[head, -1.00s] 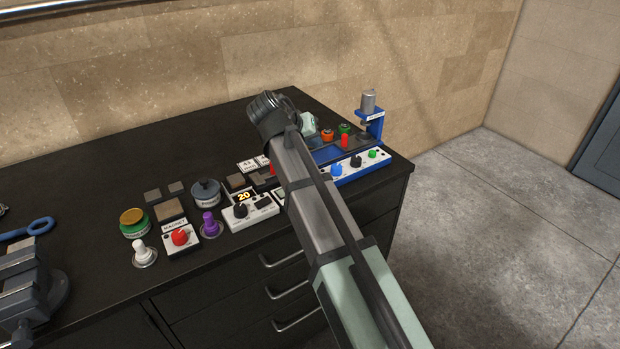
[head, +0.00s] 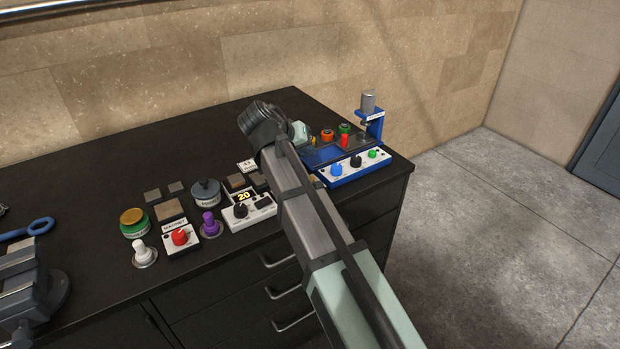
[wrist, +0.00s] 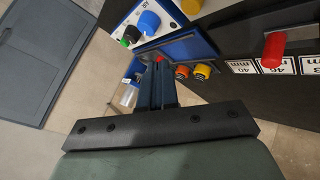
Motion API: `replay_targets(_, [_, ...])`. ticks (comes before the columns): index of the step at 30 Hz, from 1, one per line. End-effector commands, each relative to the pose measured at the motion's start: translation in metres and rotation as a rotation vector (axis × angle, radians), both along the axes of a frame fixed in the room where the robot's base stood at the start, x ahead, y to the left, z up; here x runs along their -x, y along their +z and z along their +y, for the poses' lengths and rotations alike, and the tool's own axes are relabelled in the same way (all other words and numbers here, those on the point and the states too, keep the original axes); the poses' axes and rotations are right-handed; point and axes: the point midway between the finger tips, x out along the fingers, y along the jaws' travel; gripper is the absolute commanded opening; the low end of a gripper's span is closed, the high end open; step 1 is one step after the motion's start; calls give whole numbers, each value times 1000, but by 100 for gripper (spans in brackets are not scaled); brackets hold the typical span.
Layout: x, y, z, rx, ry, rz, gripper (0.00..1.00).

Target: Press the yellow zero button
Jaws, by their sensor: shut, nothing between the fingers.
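A yellow button (wrist: 192,6) sits at the top edge of the wrist view, on the white panel of a blue device, beside a blue knob (wrist: 149,21). I cannot read its label. In the head view my arm covers that end of the panel (head: 347,168). My gripper (wrist: 158,66) has its dark fingers shut and empty; in the wrist view they show below the panel, apart from the yellow button in the picture. In the head view the fingertips are hidden behind my arm.
Yellow and orange weights (wrist: 203,71) lie near the fingertips in the picture. A red knob (wrist: 274,48) and millimetre labels are to the right. The press post (head: 369,104) stands at the bench's right end. Several knobs and a magnet control (head: 180,238) fill the front left.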

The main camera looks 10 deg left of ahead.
Motion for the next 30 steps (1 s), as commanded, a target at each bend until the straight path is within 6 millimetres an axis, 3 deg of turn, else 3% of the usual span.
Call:
replay_targets(13, [0,-48,0,0,0,0,0])
replay_targets(30, [0,-59,0,-1,0,-1,0])
